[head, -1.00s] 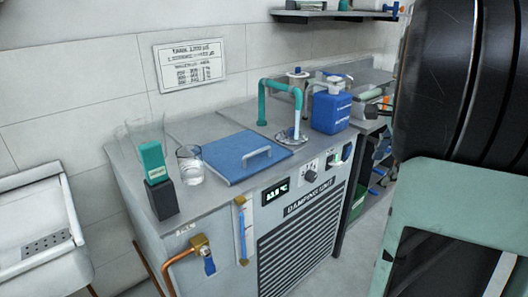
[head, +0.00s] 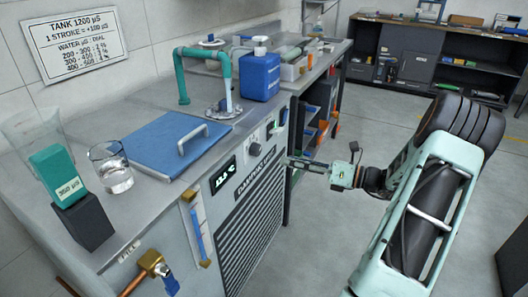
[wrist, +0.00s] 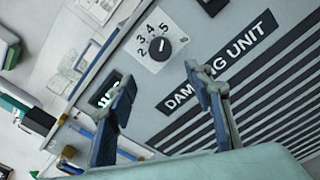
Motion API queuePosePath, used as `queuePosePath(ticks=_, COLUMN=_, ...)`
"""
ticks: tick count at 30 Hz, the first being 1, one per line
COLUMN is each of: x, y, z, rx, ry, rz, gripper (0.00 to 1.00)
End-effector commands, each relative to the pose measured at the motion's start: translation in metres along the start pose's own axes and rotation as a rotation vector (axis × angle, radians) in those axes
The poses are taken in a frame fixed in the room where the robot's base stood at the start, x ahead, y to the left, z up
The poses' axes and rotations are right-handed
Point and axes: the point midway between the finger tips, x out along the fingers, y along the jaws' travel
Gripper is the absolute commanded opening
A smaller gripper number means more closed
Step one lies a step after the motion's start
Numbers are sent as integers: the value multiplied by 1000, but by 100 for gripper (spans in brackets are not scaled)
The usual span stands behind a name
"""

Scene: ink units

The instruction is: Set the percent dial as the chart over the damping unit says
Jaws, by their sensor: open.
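The percent dial (wrist: 160,48) is a dark round knob on a pale plate, with numbers up to 5 around its left and top; its pointer is too small to read surely. In the head view the dial (head: 272,128) sits on the front of the damping unit (head: 225,205). The chart (head: 80,42) hangs on the wall; it reads tank 1200 µS, with water ranges against dial values that are blurred. A green meter (head: 60,180) reads 350 µS. My gripper (wrist: 160,80) is open and empty, its fingers below the dial in the wrist view, apart from it.
A blue lid (head: 165,145), a glass of water (head: 112,170), a blue canister (head: 259,75) and a teal pipe (head: 180,75) stand on the unit's top. A lit display (head: 223,177) is on its front. A brass valve (head: 152,263) sticks out at lower left.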

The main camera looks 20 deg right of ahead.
Motion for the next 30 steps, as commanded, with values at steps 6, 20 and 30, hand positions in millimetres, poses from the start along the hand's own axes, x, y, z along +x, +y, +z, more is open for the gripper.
queuePosePath(ticks=6, x=9, y=-3, z=5, rx=18, ry=-48, rz=4, gripper=47)
queuePosePath(ticks=20, x=89, y=-3, z=7, rx=15, ry=-42, rz=3, gripper=47)
queuePosePath(ticks=30, x=105, y=-2, z=10, rx=16, ry=-43, rz=0, gripper=47)
